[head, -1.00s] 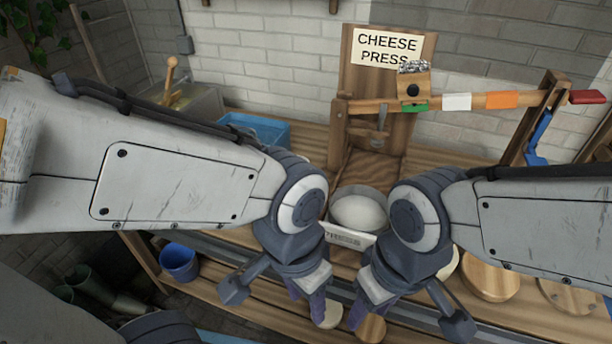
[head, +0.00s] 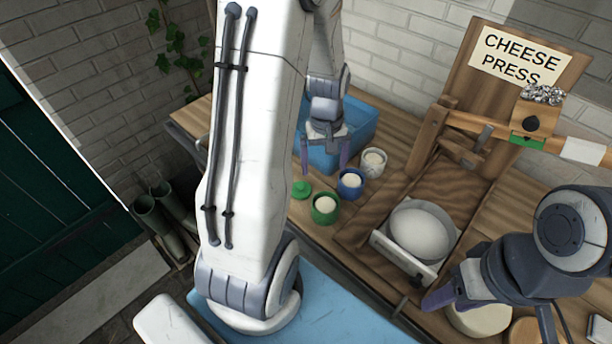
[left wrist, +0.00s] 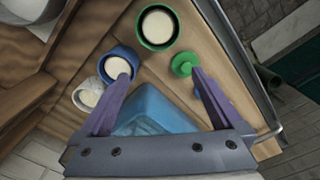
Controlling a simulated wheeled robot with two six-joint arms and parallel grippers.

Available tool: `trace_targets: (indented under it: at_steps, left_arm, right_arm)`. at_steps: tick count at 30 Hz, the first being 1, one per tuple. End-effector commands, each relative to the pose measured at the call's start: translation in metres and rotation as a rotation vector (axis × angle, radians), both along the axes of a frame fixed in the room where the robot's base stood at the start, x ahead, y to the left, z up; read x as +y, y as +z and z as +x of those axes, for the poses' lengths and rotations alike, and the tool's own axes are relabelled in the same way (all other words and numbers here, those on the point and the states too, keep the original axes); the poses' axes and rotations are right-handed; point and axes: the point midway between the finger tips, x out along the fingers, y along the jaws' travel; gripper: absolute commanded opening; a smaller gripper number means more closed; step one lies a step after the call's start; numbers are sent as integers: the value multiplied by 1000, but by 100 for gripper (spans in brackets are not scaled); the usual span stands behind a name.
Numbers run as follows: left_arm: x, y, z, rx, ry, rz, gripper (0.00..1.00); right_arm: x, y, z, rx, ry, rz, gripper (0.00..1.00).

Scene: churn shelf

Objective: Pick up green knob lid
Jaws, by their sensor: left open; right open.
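The green knob lid (head: 301,189) lies on the wooden bench at its front left edge, left of the open green pot (head: 325,208). In the left wrist view the green knob lid (left wrist: 185,64) shows just beyond the tip of the right-hand finger. My left gripper (head: 324,163) is open and empty, above the bench behind the lid, pointing down. It also shows in the left wrist view (left wrist: 160,78).
A blue pot (head: 351,184) and a white pot (head: 373,162), both with pale contents, stand beside the green pot. A blue tub (head: 362,128) is behind my left gripper. The cheese press (head: 468,150) and its tray with a round white cheese (head: 420,232) stand to the right.

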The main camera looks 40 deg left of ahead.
Motion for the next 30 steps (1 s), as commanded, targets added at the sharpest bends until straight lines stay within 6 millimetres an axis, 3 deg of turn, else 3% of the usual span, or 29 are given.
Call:
trace_targets:
  at_steps: [1, 3, 7, 15, 23, 30]
  left_arm:
    - [23, -4, -3, 8, 85, -1, 100]
    - [44, -11, -7, 10, 169, 1, 100]
    - [65, -22, -12, 13, 252, 2, 100]
    - [69, -62, -14, 16, 267, 1, 100]
    - [68, -80, -13, 14, 264, 1, 100]
    - [66, -112, -13, 16, 264, 1, 100]
  right_arm:
    - [0, 6, 0, 0, 0, 0, 50]
    - [0, 9, 0, 0, 0, 0, 50]
    - [0, 11, 0, 0, 0, 0, 50]
    - [0, 14, 0, 0, 0, 0, 50]
    - [0, 19, 0, 0, 0, 0, 50]
    - [0, 29, 0, 0, -1, 0, 50]
